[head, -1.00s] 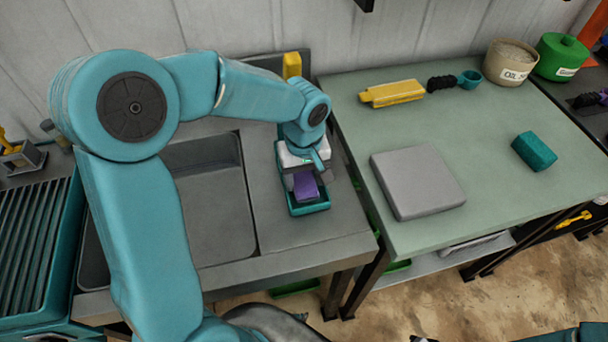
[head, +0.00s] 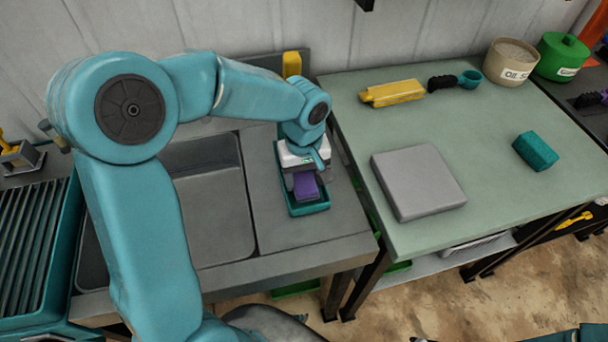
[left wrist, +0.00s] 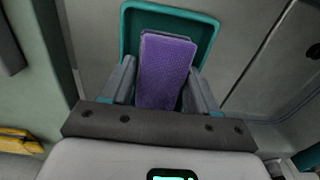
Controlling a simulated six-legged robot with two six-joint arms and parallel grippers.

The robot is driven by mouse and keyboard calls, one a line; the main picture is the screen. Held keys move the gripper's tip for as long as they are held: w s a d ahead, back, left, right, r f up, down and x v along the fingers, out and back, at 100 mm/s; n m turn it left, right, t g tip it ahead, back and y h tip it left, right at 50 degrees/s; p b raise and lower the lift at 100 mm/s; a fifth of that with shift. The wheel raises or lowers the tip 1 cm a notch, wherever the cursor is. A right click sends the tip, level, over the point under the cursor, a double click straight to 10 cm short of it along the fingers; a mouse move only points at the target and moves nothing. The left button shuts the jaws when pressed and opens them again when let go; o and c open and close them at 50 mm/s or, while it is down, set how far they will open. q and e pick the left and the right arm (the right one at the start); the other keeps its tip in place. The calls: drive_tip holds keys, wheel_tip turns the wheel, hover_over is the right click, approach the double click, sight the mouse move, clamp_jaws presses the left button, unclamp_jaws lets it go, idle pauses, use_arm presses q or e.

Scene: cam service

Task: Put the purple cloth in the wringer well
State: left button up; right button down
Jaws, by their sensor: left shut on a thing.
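The purple cloth (head: 306,186) is a small folded block at the teal tray on the grey sink counter. My left gripper (head: 305,187) is shut on it, with a finger on each side. In the left wrist view the purple cloth (left wrist: 166,72) stands between the two grey fingers (left wrist: 160,85), over the teal tray (left wrist: 205,40). I cannot tell whether the cloth touches the tray's floor. No part is clearly marked as the wringer well; a sink basin (head: 210,205) lies left of the tray, partly behind my arm. My right gripper is not in view.
A green table (head: 400,135) stands to the right with a grey slab (head: 418,181), a teal block (head: 535,151) and a yellow tool (head: 392,93). A ribbed teal rack (head: 35,245) is at the far left. A yellow object (head: 292,65) stands behind my gripper.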

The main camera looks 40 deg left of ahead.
use_arm(q)
drive_tip(key=shift+f+b, duration=0.5)
drive_tip(key=shift+f, duration=0.05)
idle(0.4)
drive_tip(key=o, duration=1)
drive_tip(key=shift+w+a+r+p, duration=0.1)
drive_tip(key=shift+w+r+p, duration=0.1)
drive_tip(key=shift+r+p, duration=0.75)
drive_tip(key=shift+r, duration=0.45)
drive_tip(key=shift+s+r, duration=0.25)
drive_tip(key=shift+r, duration=0.1)
drive_tip(key=shift+w+r+p, duration=0.15)
drive_tip(key=shift+r+p, duration=0.15)
drive_tip(key=shift+p, duration=0.25)
